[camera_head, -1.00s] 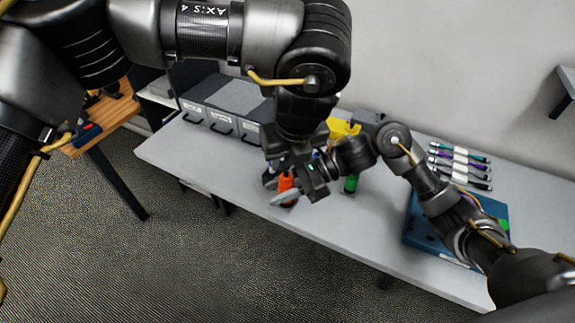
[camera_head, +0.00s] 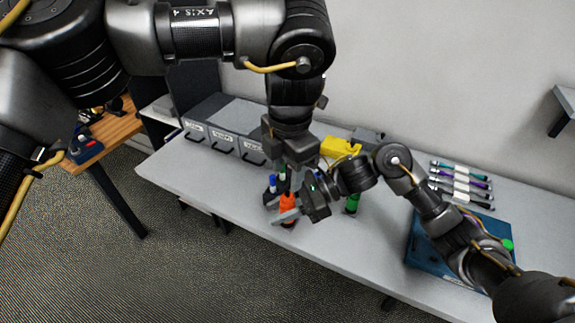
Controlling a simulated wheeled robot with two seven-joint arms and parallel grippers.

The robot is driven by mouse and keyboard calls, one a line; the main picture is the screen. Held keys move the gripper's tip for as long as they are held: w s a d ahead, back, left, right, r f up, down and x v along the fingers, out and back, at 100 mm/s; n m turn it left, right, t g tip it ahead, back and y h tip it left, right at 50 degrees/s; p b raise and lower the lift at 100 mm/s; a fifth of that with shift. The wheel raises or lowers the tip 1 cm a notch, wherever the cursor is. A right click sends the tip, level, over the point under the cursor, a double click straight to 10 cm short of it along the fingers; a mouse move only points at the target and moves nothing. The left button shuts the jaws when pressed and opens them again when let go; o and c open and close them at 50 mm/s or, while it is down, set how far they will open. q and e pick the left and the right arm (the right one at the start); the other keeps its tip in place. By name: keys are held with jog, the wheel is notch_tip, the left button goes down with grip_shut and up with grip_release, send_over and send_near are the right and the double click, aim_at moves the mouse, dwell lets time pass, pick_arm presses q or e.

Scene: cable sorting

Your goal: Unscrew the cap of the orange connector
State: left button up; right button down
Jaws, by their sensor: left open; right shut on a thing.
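The orange connector (camera_head: 288,203) is upright at the front part of the grey table. My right gripper (camera_head: 287,211) reaches in from the right and is shut on it, its fingers pointing left and partly covering it. My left gripper (camera_head: 291,163) points down, open, above and slightly behind the orange connector. Its fingertips are partly hidden, and I cannot make out a cap on the connector or in the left gripper.
A blue connector (camera_head: 271,184) stands left of the orange one, and a green connector (camera_head: 352,203) stands to the right. Grey drawers (camera_head: 224,140) and a yellow object (camera_head: 340,147) are behind.

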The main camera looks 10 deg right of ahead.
aim_at(287, 193)
pick_arm(q)
jog(key=m, duration=0.3)
jog(key=shift+r+m+g, duration=0.3)
jog(key=shift+g, duration=0.1)
jog(key=shift+f, duration=0.1)
jog(key=shift+f, duration=3.9)
jog(key=shift+c, duration=0.3)
grip_shut()
jog(key=shift+o, duration=0.8)
grip_release()
jog(key=shift+r, duration=0.1)
